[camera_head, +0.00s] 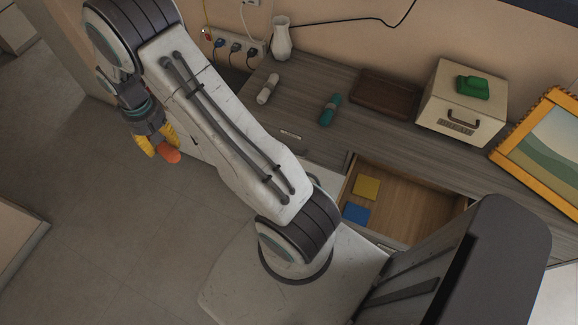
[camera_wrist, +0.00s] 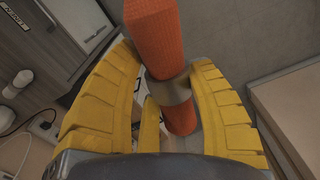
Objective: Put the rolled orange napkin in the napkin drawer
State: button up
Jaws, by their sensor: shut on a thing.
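The rolled orange napkin (camera_wrist: 152,40) has a grey-brown ring (camera_wrist: 169,90) around it. My gripper (camera_head: 160,146) is shut on it, with the yellow fingers on either side of the ring in the wrist view. In the head view the orange end (camera_head: 169,156) sticks out below the fingers, above the floor and left of the cabinet. An open drawer (camera_head: 408,204) in the cabinet holds a yellow folded cloth (camera_head: 366,187) and a blue folded cloth (camera_head: 356,213). My arm hides part of the cabinet front.
On the cabinet top (camera_head: 300,105) lie a white roll (camera_head: 268,88), a teal roll (camera_head: 331,109) and a dark brown tray (camera_head: 385,94). A white vase (camera_head: 281,38), a cream box (camera_head: 462,105) with a green cloth (camera_head: 472,87) and a framed picture (camera_head: 545,150) stand there too.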

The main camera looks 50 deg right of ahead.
aim_at(411, 230)
jog(key=k+l+z, duration=0.1)
jog(key=k, duration=0.35)
jog(key=k+l, duration=0.25)
jog(key=k, duration=0.15)
jog(key=j+z, duration=0.05)
